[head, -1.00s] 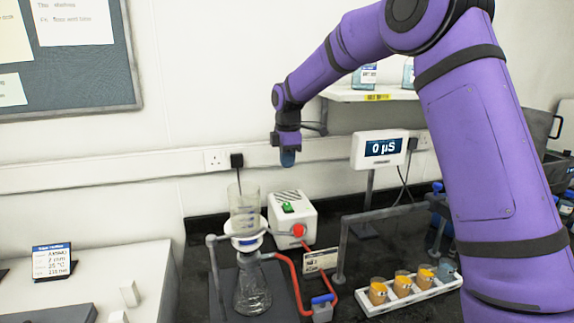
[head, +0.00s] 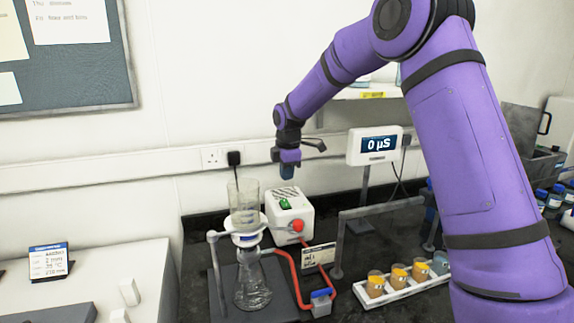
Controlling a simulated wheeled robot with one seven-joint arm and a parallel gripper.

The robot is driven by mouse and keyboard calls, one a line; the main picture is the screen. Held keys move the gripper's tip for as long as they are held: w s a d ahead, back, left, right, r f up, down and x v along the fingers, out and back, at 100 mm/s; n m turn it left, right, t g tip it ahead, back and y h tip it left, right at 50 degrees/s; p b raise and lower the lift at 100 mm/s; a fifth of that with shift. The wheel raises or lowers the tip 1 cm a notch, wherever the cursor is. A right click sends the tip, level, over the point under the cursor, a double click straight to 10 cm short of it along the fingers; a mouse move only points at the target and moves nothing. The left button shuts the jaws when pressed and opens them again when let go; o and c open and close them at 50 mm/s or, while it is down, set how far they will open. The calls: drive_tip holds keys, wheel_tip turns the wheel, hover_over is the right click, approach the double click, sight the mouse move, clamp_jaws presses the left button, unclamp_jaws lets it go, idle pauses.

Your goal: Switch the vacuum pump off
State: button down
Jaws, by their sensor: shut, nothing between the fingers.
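The vacuum pump (head: 291,215) is a white box on the dark bench, with vents on top and a red knob or port (head: 297,225) at its lower front. A green rocker switch (head: 285,204) sits on its upper front face. My gripper (head: 287,177) is shut and empty, pointing down just above the pump's top, near the vents and the switch. It appears apart from the switch, though the exact gap is hard to tell.
A filter flask (head: 252,283) with a clear funnel (head: 243,205) stands left of the pump, joined by a red hose (head: 294,278). A meter (head: 375,146) reading 0 µS stands to the right. A white tray (head: 408,291) holds several sample cups.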

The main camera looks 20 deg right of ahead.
sight(287, 204)
drive_tip(key=f, duration=0.5)
drive_tip(key=w+f, duration=0.1)
drive_tip(key=f, duration=0.2)
drive_tip(key=shift+w+f, duration=0.1)
drive_tip(key=shift+f, duration=0.05)
drive_tip(key=shift+w+f+g, duration=0.1)
drive_tip(key=shift+f+g, duration=0.3)
drive_tip(key=shift+g, duration=0.2)
drive_tip(key=shift+s+f, duration=0.15)
drive_tip(key=shift+s, duration=0.8)
